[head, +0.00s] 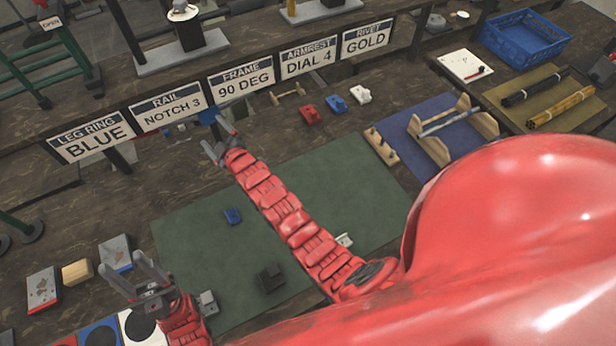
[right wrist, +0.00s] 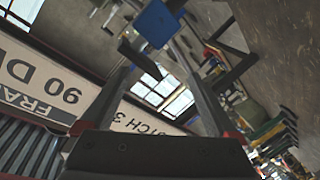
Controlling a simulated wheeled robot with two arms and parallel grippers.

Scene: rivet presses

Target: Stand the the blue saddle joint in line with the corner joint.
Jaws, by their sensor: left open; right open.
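A small blue block (head: 232,216) lies on the green mat (head: 190,255), left of my right arm. Another small blue joint (head: 337,104) sits at the back between a red one and a white one. I cannot tell which is the saddle joint. A dark block (head: 270,277) and a pale bracket (head: 343,240) are on the mat; which piece is the corner joint is unclear. My right gripper (head: 214,134) is open near the signs. A blue piece (right wrist: 157,22) shows by its fingertips; contact is unclear. My left gripper (head: 122,262) is open at the lower left.
A row of signs (head: 240,82) stands behind the mat. A wooden fixture (head: 450,130) on a blue mat is at the right, with a blue crate (head: 525,38) beyond. Boxes (head: 77,272) lie beside my left gripper. The mat's left part is mostly bare.

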